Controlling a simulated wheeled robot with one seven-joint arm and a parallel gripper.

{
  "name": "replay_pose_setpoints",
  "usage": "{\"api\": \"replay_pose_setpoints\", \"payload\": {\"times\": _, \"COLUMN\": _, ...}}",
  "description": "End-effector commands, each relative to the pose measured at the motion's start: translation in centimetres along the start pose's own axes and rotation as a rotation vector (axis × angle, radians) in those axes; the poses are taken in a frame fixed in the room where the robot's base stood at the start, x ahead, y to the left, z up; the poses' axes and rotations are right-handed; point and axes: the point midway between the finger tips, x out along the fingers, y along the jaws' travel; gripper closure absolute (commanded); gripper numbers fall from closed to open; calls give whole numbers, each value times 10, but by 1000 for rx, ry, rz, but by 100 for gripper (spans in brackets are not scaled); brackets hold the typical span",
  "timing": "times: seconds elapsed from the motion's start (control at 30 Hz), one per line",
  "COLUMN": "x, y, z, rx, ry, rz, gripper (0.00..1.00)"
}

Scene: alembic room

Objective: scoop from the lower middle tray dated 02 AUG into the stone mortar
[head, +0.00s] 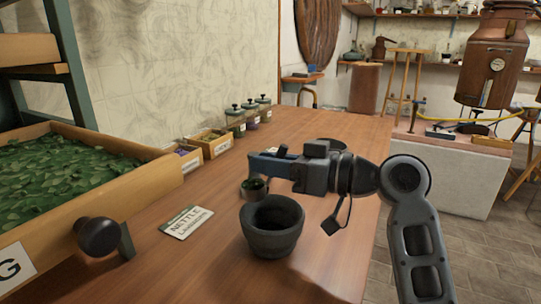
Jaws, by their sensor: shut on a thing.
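The stone mortar (272,243) stands upright on the wooden table, dark grey, its bowl looking empty from here. My gripper (274,158) is above and behind the mortar, shut on the scoop (254,195). The scoop is a small dark cup with green stuff showing inside; its bowl hangs behind and left of the mortar's rim, apart from it. Most of its handle is hidden by my gripper. A large wooden tray (144,202) of green leaves fills the left side. Its label shows only a "G"; no date 02 AUG is readable.
A card (187,222) reading NETTLE lies left of the mortar. Small wooden boxes (216,147) and several lidded jars (236,121) line the wall. A green rack (67,60) holds trays above. The table's (325,270) front right is clear; a copper still (492,62) stands beyond.

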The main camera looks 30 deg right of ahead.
Motion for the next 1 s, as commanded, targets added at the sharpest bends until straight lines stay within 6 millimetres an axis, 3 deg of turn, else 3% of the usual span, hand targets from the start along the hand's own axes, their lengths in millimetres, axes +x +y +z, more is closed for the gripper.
{"api": "replay_pose_setpoints", "payload": {"times": 1.0, "x": 0, "y": -1, "z": -4, "rx": 32, "ry": -262, "rz": 33, "gripper": 100}}
